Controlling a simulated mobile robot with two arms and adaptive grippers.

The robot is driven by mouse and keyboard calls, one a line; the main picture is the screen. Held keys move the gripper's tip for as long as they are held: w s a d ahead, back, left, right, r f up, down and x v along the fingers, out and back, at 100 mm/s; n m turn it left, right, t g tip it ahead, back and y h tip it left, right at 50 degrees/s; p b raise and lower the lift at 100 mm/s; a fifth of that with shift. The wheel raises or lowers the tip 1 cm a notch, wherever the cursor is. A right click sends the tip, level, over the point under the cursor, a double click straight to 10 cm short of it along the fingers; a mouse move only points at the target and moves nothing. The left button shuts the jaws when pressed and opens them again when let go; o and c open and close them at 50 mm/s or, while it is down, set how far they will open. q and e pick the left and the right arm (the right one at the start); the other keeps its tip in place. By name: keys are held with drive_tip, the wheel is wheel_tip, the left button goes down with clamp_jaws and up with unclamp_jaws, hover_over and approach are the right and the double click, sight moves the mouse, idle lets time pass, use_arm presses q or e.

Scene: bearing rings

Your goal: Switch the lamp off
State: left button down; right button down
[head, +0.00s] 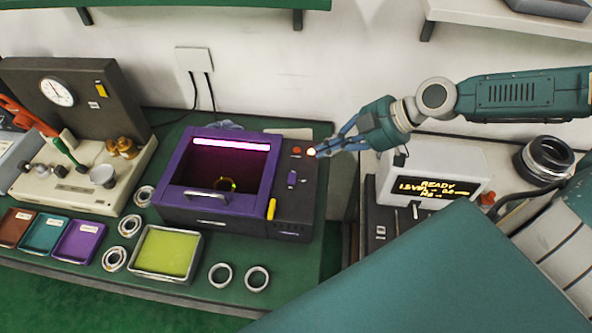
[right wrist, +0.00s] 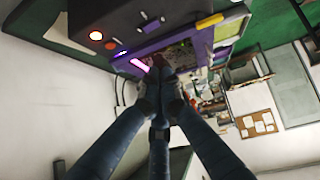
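The purple lamp box (head: 171,203) stands on the green bench mat, and its tube (head: 230,144) glows pink-magenta. A ring with yellow-green glints (head: 225,184) lies inside. On the box's dark right panel are a red button (head: 297,150), a lit whitish-orange button (head: 311,152) and a purple switch (head: 292,178). My right gripper (head: 320,149) has its fingertips beside the lit button; I cannot tell if they touch. In the right wrist view, its fingers (right wrist: 160,78) are drawn together and empty, and the lit button (right wrist: 96,36) and glowing tube (right wrist: 142,65) show. My left gripper is out of view.
A display box (head: 437,168) reading READY stands right of the lamp box. A yellow-green pad (head: 168,252), loose metal rings (head: 257,279) and small coloured trays (head: 79,243) lie at the front left. A gauge stand (head: 80,85) is behind them.

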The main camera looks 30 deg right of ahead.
drive_tip(key=b, duration=0.3)
hover_over(292, 179)
drive_tip(key=f, duration=0.6)
drive_tip(key=shift+s+d+f, duration=0.25)
drive_tip(key=shift+s+d, duration=0.15)
drive_tip(key=f, duration=0.1)
drive_tip(key=f+p, duration=0.1)
drive_tip(key=f, duration=0.1)
drive_tip(key=shift+w+f+p, duration=0.2)
drive_tip(key=shift+f+p, duration=0.05)
drive_tip(key=shift+p, duration=0.05)
drive_tip(key=shift+d+f, duration=0.15)
drive_tip(key=shift+f, duration=0.4)
